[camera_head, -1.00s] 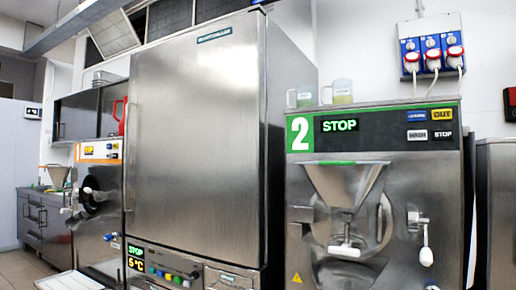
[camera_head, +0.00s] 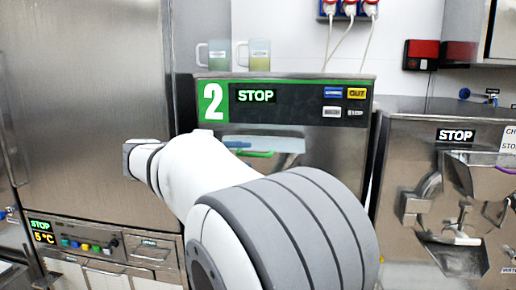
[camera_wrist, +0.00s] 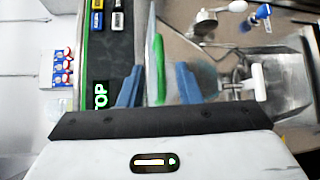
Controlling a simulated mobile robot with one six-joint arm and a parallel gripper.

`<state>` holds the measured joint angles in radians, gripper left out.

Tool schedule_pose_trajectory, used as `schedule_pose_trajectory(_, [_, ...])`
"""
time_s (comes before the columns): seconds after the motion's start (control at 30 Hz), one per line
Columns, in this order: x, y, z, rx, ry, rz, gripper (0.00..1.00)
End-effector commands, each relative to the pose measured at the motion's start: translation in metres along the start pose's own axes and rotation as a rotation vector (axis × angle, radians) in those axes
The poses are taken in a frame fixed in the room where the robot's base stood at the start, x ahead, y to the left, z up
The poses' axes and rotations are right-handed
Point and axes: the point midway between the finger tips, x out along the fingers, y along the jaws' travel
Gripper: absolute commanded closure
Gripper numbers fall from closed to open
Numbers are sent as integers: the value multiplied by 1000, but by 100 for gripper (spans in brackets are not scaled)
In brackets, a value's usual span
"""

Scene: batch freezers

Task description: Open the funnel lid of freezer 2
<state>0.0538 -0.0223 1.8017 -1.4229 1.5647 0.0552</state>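Freezer 2 (camera_head: 300,117), with a green "2" label and a STOP display, stands behind my arm in the head view. Its funnel lid (camera_head: 275,143) shows as a pale flat panel with a green handle (camera_head: 255,153); my arm hides much of the funnel. In the wrist view, turned sideways, my gripper (camera_wrist: 159,70) is open. Its two blue fingers stand on either side of the green handle (camera_wrist: 159,50), with gaps visible. The lid's clear panel (camera_wrist: 151,25) lies beside the handle. The metal funnel (camera_wrist: 285,75) is at the right. The lid looks closed.
A white dispensing lever (camera_wrist: 255,82) is right of the fingers in the wrist view. Another freezer (camera_head: 420,150) is close at right, and a tall steel cabinet (camera_head: 90,110) is at left.

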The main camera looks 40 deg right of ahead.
Motion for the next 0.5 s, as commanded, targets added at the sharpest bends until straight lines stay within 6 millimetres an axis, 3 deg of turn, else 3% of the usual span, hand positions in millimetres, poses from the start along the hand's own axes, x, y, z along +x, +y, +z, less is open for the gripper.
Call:
schedule_pose_trajectory(0.2, [38, 0, 2, 1, -8, -2, 69])
schedule_pose_trajectory(0.5, [58, -1, 2, 0, -6, -3, 69])
